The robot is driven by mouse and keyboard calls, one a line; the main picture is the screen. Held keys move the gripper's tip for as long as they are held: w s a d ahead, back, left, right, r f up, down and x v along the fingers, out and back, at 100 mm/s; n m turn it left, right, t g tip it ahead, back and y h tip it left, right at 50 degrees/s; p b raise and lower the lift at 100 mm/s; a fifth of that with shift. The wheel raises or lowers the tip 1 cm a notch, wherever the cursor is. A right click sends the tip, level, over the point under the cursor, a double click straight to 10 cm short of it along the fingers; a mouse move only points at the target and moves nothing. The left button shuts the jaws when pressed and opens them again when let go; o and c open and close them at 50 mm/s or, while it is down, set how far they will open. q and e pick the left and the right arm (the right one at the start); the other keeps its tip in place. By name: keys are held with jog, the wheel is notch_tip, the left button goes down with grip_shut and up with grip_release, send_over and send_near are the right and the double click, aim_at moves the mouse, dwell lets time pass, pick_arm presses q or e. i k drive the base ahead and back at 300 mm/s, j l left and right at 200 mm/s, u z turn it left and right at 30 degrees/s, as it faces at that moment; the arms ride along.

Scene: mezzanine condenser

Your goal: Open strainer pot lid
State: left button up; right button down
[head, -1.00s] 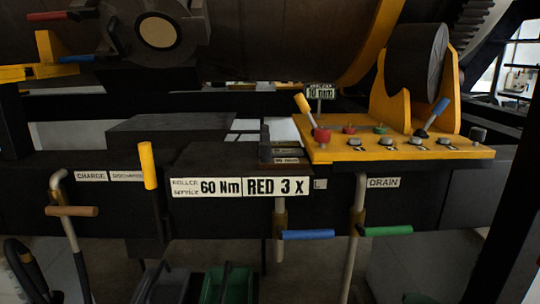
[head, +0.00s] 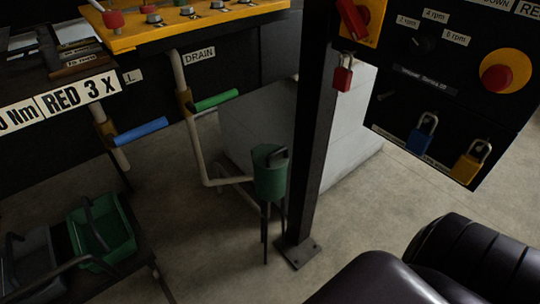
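The strainer pot (head: 270,184) is a small green cylinder on thin dark legs, standing on the floor beside a dark post. A pale pipe runs to it from the left. Its lid (head: 266,152) is at the top, with a dark handle (head: 279,154) on it. The lid looks seated on the pot, but it is too small and dark to see how it is fastened. Neither of my grippers is in view. A dark, rounded arm part of mine fills the lower right corner, well apart from the pot.
The dark post (head: 314,130) stands right of the pot. A control panel (head: 455,85) with padlocks hangs at the upper right. Pipes with a blue handle (head: 140,131) and green handle (head: 216,100) are left. A green bin (head: 122,245) sits lower left. Floor before the pot is clear.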

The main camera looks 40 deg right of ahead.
aim_at(267, 157)
jog(key=i+j+z, duration=0.25)
jog(key=j, duration=0.35)
jog(key=j+z, duration=0.2)
jog(key=j, duration=0.4)
jog(key=i+j+z, duration=0.25)
jog(key=j, duration=0.45)
jog(key=k+l, duration=0.05)
jog(key=k, duration=0.05)
